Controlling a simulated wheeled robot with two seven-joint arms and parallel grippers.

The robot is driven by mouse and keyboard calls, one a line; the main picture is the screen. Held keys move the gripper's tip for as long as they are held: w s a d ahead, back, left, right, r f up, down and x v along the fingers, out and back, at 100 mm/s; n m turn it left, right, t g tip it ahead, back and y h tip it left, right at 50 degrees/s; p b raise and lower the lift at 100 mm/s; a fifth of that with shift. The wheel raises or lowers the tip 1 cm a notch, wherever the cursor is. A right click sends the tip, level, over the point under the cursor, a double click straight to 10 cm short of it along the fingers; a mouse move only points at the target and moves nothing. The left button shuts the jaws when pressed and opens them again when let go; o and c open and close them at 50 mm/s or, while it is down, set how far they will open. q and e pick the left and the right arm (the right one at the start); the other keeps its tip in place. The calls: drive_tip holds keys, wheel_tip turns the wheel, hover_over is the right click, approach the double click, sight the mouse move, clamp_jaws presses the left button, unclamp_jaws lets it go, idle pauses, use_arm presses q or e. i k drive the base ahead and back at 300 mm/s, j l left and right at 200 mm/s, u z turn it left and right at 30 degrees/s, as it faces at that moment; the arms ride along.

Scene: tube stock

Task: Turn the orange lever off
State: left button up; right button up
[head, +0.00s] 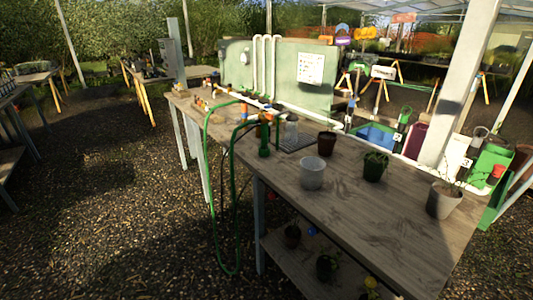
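A long wooden workbench (350,205) runs from the back left to the front right. White pipework and green hoses sit at its far left end. A small orange part (266,116) shows on top of a dark green upright fitting near the bench's front edge. Several smaller orange or reddish bits (203,104) lie along the pipework further back. They are too small to tell which is the orange lever or how it is turned. Neither of my grippers is in view.
A green hose (212,190) hangs off the bench's front edge to the gravel. A white pot (312,172), a brown pot (326,143), a dark green plant pot (375,166) and a grey pot (443,200) stand on the bench. Open gravel (110,200) lies to the left.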

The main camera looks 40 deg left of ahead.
sight(268, 115)
drive_tip(key=z, duration=1.95)
drive_tip(key=k+j+z, duration=0.15)
drive_tip(key=z, duration=0.2)
drive_tip(key=k+j+z, duration=0.15)
drive_tip(key=z, duration=0.2)
drive_tip(key=k+j+z, duration=0.2)
drive_tip(key=z, duration=0.2)
